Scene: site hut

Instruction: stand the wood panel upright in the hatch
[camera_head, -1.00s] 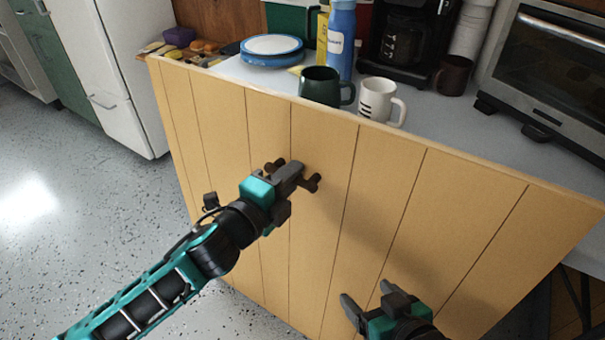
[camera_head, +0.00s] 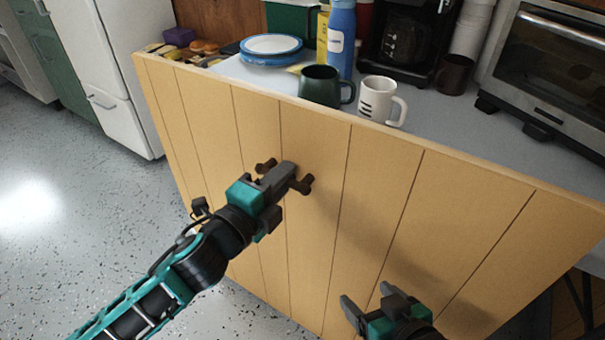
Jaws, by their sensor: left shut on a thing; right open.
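The wood panel (camera_head: 385,190) is a wide light-wood board with dark vertical grooves, standing on edge and tilted in front of the counter. Its lower edge is partly out of frame. A dark peg-like handle (camera_head: 301,185) sits on its near face. My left gripper (camera_head: 284,178) is shut on this handle. My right gripper (camera_head: 366,298) is open and empty, in front of the panel's lower right part. I cannot tell whether it touches the panel. The hatch is not seen.
Behind the panel's top edge, the counter (camera_head: 440,112) holds a green mug (camera_head: 320,87), a white mug (camera_head: 377,100), a blue bottle (camera_head: 341,40), stacked plates (camera_head: 270,48), a coffee maker (camera_head: 405,40) and a toaster oven (camera_head: 555,65). Speckled floor (camera_head: 70,230) is clear at left.

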